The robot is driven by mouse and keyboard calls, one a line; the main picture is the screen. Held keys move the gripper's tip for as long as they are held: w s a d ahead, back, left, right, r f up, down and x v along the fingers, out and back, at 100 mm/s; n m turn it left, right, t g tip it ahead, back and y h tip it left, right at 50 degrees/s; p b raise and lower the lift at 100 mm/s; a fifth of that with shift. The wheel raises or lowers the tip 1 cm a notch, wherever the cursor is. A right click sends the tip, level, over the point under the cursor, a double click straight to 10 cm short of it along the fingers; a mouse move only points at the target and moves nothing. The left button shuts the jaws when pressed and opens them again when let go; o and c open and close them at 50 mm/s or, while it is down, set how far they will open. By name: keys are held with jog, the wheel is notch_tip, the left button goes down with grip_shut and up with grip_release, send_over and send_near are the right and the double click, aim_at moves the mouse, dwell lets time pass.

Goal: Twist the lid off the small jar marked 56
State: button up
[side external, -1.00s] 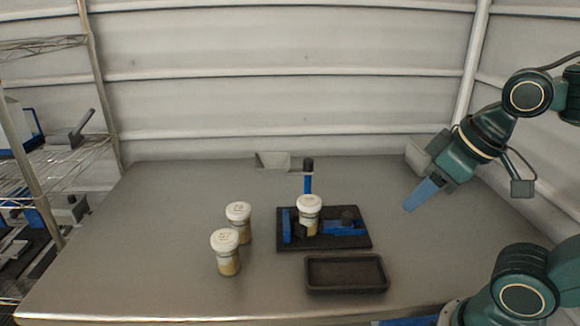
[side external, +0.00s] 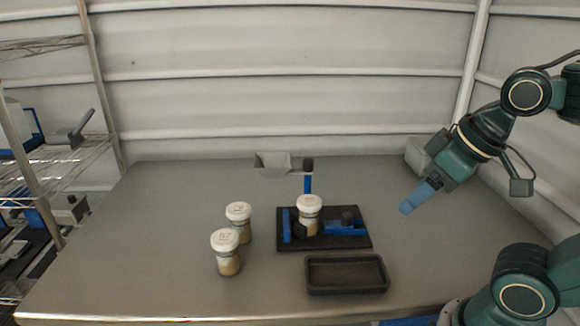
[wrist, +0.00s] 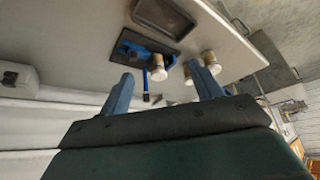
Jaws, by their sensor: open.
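A small white-lidded jar (side external: 309,216) stands upright in a blue and black clamp fixture (side external: 346,230) on the table; its lid marking is too small to read. Two more white-lidded jars stand to the left: the front jar (side external: 227,253) has a lid that seems to read 57, and the jar behind it (side external: 239,221) has an unclear marking. All three lids are on. My gripper (side external: 407,208) is empty, up and to the right of the fixture, well apart from every jar. In the wrist view its two blue fingers (wrist: 162,92) are spread wide, with the jars beyond them.
A black shallow tray (side external: 347,287) lies empty in front of the fixture. A grey bin (side external: 272,163) sits at the table's back edge, and another grey box (side external: 418,156) is at the back right. A wire shelf (side external: 62,165) stands at the left.

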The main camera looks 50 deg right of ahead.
jog(key=w+d+n+g, duration=0.2)
jog(key=w+g, duration=0.1)
jog(key=w, duration=1.1)
jog(key=w+f, duration=0.2)
jog(key=w, duration=0.1)
jog(key=w+d+f+n+g, duration=0.1)
jog(key=w+f, duration=0.1)
jog(key=w, duration=0.2)
jog(key=w+f+n+g, duration=0.1)
jog(key=w+f, duration=0.2)
jog(key=shift+w+d, duration=0.3)
jog(key=shift+d, duration=0.05)
jog(key=shift+w+d+f+n+g, duration=0.1)
jog(key=shift+w+f+n+g, duration=0.2)
jog(key=shift+w+f, duration=0.25)
jog(key=shift+f, duration=0.2)
